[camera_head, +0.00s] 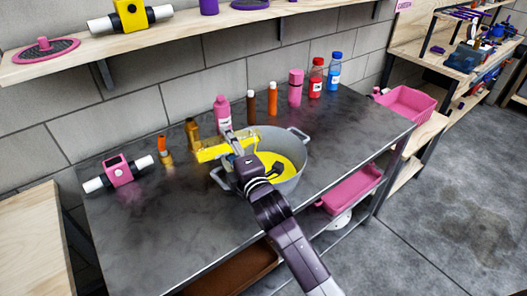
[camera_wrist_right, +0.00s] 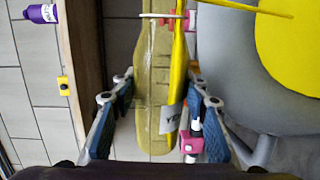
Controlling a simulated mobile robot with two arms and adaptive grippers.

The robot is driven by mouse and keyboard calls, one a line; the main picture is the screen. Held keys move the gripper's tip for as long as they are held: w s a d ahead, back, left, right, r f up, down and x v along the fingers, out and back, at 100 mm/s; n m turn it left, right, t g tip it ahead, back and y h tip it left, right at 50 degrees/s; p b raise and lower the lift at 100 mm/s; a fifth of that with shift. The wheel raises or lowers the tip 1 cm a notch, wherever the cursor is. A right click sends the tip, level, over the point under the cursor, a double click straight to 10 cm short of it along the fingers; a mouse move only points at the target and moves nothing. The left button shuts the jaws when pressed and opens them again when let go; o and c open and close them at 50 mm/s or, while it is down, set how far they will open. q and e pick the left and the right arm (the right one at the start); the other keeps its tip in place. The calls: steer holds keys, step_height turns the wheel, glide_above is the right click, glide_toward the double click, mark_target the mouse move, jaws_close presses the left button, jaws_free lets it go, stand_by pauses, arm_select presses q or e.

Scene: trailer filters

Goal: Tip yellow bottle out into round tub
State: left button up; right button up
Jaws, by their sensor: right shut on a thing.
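The yellow bottle (camera_head: 210,151) lies tipped, close to level, above the left part of the round tub. In the right wrist view, the see-through yellowish bottle (camera_wrist_right: 150,60) sits between the blue finger pads. My right gripper (camera_head: 238,150) is shut on it, with the arm reaching over the tub's front rim. The round grey tub (camera_head: 290,186) stands upright on the dark table with yellow liquid (camera_head: 292,162) inside. A yellow strip (camera_wrist_right: 180,70) runs beside the bottle in the right wrist view. The bottle's mouth is not clear. My left gripper is not in view.
Several bottles stand behind the tub, including a pink one (camera_head: 222,110) and a red one (camera_head: 316,78). An amber bottle (camera_head: 192,132) is close to the yellow bottle. A pink device (camera_head: 118,172) lies at left. The table's front left is clear.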

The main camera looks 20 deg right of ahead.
mark_target(240, 133)
steer(key=shift+w+d+f+m+p, duration=0.1)
steer(key=shift+d+m+p, duration=0.15)
steer(key=shift+m+p, duration=0.35)
steer(key=shift+d+m+p, duration=0.2)
steer(key=shift+m+p, duration=0.05)
steer(key=shift+m, duration=0.65)
stand_by(1.8)
steer(key=shift+w+d+r+m+p, duration=0.1)
steer(key=shift+d+r+m+p, duration=0.35)
steer(key=shift+m+p, duration=0.3)
steer(key=shift+d+r+m+p, duration=0.25)
steer(key=shift+r+m+p, duration=0.3)
steer(key=shift+p, duration=0.25)
stand_by(0.7)
steer(key=shift+w+d+r+m+y+p, duration=0.1)
steer(key=shift+d+r+m+y+p, duration=0.2)
steer(key=shift+d+r+m+p, duration=0.6)
stand_by(1.6)
